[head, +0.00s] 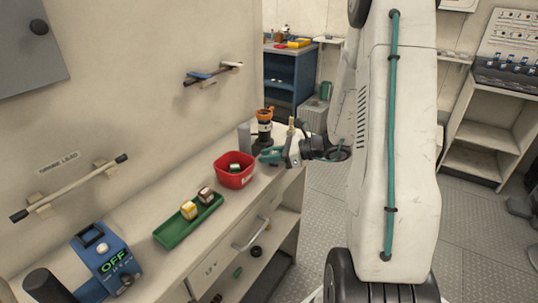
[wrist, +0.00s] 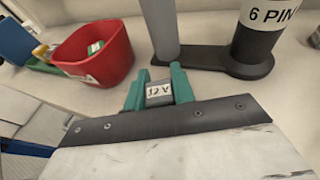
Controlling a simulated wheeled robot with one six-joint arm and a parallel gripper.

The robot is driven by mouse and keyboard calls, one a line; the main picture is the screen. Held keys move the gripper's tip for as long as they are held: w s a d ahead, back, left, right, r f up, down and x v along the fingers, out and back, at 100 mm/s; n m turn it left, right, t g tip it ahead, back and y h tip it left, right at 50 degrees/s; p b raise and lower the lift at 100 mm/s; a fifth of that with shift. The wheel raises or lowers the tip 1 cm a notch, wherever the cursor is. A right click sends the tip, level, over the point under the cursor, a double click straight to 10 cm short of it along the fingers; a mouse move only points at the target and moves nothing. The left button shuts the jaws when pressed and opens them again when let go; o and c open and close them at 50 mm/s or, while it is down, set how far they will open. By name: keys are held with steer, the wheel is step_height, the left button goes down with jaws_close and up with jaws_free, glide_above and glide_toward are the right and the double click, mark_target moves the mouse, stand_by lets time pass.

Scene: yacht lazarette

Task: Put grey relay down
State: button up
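My gripper (wrist: 158,80) has its teal fingers closed on both sides of the grey relay (wrist: 158,93), which carries a white "12 V" label. In the head view my gripper (head: 271,156) is over the far end of the white bench, just right of the red bin. The relay cannot be made out there. I cannot tell whether the relay touches the bench top. The bench surface (wrist: 120,103) around it is bare.
The red bin (head: 234,177) holds a green-sided block. A green tray (head: 188,222) holds two small blocks. A grey post (wrist: 160,30) and a dark stand marked "6 PIN" (wrist: 258,45) rise just beyond my gripper. A blue "OFF" device (head: 104,251) sits nearer.

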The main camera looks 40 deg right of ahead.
steer(key=o, duration=0.4)
